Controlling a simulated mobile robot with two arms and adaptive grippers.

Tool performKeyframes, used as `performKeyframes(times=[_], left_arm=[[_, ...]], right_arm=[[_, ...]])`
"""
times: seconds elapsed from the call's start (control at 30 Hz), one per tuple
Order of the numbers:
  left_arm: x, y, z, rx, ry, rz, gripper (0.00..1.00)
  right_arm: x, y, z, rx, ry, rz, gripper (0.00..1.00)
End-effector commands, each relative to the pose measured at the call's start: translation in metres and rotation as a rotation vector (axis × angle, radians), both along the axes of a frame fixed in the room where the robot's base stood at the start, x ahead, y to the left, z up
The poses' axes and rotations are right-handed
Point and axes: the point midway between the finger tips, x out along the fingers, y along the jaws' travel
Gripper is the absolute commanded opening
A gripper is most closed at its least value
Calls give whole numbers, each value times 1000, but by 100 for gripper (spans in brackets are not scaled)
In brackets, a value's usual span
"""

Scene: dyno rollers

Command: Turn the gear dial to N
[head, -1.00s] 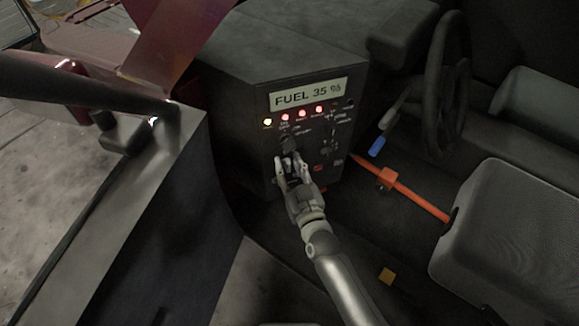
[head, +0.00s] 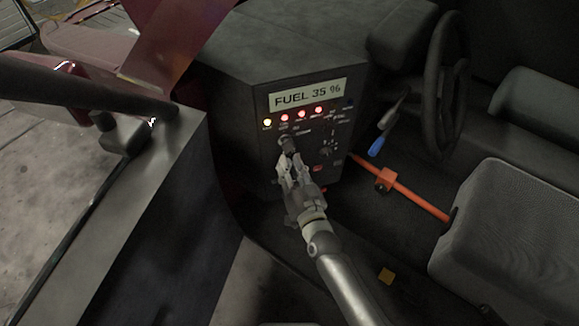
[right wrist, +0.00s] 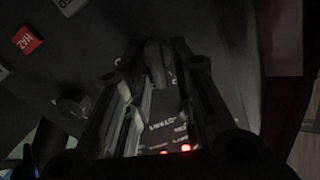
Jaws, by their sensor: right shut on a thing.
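The dark control panel (head: 265,160) stands upright at the middle of the head view. A dark knob (head: 286,144) is on its left part, under the row of lights. My right gripper (head: 289,160) is at this knob and shut on it. In the right wrist view, the knob (right wrist: 155,55) sits between the two fingers of my right gripper (right wrist: 157,75). A second knob (head: 327,149) is to the right on the panel. The small lettering is too blurred to tell which knob is the gear dial or where it points. My left gripper is not in view.
A display (head: 308,94) reads FUEL 35 %. A red HAZ button (right wrist: 26,40) is in the wrist view. A blue-tipped lever (head: 376,147), orange bar (head: 415,192), steering wheel (head: 447,85) and seat (head: 500,230) are right.

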Motion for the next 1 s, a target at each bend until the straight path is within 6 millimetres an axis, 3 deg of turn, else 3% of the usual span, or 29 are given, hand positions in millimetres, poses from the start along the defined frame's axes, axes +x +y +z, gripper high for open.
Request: performKeyframes(times=[0.6,1.0], left_arm=[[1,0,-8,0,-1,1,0],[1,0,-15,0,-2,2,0]], right_arm=[[1,-5,-6,546,189,0,0],[2,-7,-8,789,273,-1,0]])
